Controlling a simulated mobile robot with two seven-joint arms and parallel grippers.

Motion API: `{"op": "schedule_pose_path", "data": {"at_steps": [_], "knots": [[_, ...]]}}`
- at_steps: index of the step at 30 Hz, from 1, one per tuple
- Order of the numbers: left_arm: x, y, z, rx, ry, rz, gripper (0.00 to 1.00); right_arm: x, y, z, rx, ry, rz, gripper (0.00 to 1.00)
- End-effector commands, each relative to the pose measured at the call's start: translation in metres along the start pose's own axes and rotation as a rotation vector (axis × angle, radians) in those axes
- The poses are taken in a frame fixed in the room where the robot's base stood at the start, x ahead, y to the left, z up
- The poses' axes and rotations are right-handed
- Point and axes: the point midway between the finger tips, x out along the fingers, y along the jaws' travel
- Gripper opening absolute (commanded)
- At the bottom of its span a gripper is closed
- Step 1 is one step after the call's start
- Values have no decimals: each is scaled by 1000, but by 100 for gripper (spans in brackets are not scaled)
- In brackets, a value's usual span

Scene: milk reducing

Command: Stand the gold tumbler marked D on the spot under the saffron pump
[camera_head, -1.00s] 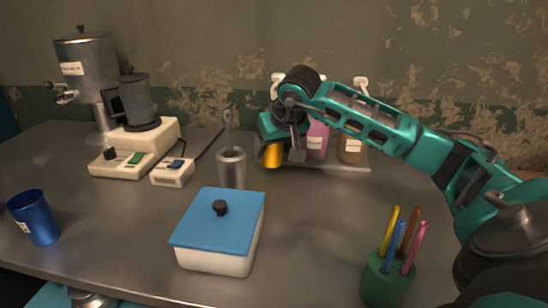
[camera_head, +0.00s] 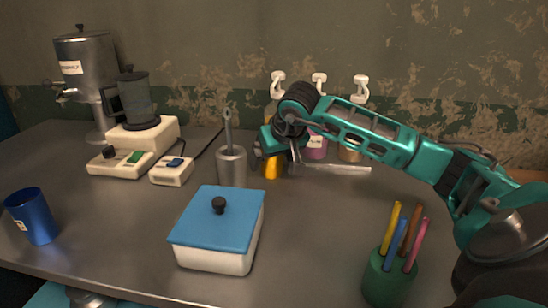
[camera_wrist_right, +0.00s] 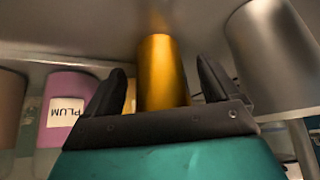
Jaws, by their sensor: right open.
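The gold tumbler (camera_head: 272,167) shows below my right gripper in the head view. In the right wrist view the gold tumbler (camera_wrist_right: 162,72) is between the two dark fingers, with a visible gap on each side. My right gripper (camera_wrist_right: 160,75) is open around it. No letter on the tumbler shows. Three white pump heads stand at the back; the left one (camera_head: 277,84) is above a bottle mostly hidden by my arm, its label hidden. A strip of orange shows under that pump. My left gripper is not in view.
A plum bottle (camera_head: 316,146) and a brownish bottle (camera_head: 349,152) stand right of the gripper. A metal cup (camera_head: 232,168) stands close on its left. A blue-lidded box (camera_head: 219,232), pen cup (camera_head: 386,278) and blue tumbler (camera_head: 33,216) are nearer. The middle right counter is clear.

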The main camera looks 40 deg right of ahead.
Motion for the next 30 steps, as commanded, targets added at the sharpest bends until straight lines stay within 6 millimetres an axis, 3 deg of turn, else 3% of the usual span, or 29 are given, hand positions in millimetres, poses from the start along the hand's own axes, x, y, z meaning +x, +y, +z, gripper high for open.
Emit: {"op": "schedule_pose_path", "data": {"at_steps": [7,21,30], "knots": [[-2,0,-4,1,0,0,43,-15,0,-3,-1,3,0,89],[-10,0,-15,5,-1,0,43,-107,0,-3,-1,3,1,89],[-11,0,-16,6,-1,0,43,-122,0,-1,0,0,0,89]]}}
